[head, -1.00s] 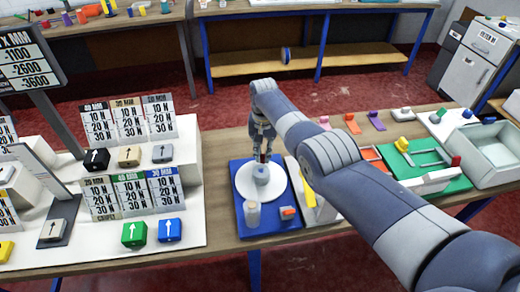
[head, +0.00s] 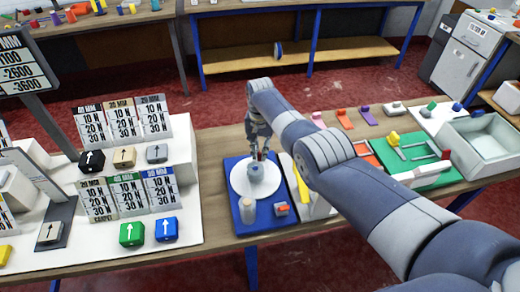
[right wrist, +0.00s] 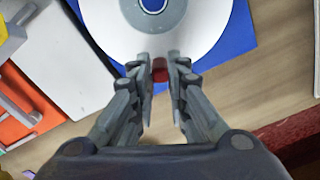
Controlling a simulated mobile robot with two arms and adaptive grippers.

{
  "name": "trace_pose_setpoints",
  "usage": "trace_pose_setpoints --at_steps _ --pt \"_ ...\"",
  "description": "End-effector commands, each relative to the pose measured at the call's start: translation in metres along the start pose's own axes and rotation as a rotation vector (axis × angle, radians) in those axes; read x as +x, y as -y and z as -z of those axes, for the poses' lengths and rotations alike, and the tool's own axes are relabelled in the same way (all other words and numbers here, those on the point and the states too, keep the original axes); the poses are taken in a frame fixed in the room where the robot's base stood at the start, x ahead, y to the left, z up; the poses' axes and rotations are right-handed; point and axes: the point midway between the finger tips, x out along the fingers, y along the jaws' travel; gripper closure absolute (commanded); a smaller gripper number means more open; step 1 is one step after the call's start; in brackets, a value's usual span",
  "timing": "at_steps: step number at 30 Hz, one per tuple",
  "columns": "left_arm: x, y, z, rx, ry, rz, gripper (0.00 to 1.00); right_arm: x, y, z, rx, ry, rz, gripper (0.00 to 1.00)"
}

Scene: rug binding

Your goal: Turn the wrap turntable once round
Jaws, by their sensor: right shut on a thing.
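The wrap turntable (head: 243,187) is a round white disc with a grey hub (head: 256,173) on a blue base (head: 256,221). In the right wrist view the disc (right wrist: 108,22) fills the top, with its blue-centred hub. My right gripper (head: 259,154) is at the far rim of the disc. In the right wrist view its fingers (right wrist: 160,75) are closed about a small red knob (right wrist: 159,72) at the disc's edge. The fingers partly hide the knob. My left gripper is not in view.
A pale cylinder (head: 247,211) and an orange-topped block (head: 282,209) are at the base's near edge. A white board with a yellow piece (head: 302,188) lies close to the right. Label cards and coloured blocks (head: 132,233) stand left; a grey bin (head: 487,148) stands right.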

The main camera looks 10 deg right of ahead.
Motion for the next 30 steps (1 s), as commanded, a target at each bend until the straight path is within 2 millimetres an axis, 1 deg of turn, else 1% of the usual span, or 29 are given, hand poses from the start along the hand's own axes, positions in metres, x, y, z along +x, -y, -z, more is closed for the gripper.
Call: trace_pose_setpoints --at_steps 2,3,5,6,15,20,26,30 --pt "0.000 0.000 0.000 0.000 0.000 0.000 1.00 -0.001 0.000 0.000 0.000 -0.001 0.001 1.00" --pt "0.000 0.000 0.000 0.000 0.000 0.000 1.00 -0.001 0.000 0.000 0.000 -0.001 0.001 0.81" --pt "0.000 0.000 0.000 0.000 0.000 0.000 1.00 -0.001 0.000 0.000 -0.001 -0.001 0.001 0.67" --pt "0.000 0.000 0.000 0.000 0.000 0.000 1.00 -0.001 0.000 0.000 -0.001 -0.001 0.001 0.65" --pt "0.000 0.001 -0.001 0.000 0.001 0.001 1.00 0.000 0.000 0.000 -0.001 0.000 0.001 0.65" --pt "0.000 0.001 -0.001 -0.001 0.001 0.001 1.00 -0.005 0.001 0.000 -0.001 0.000 0.001 0.65" --pt "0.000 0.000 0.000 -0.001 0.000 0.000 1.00 -0.023 0.001 0.001 -0.001 -0.003 0.003 0.65" --pt "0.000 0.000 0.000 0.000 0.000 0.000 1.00 -0.048 0.001 0.001 -0.001 -0.004 0.003 0.65"
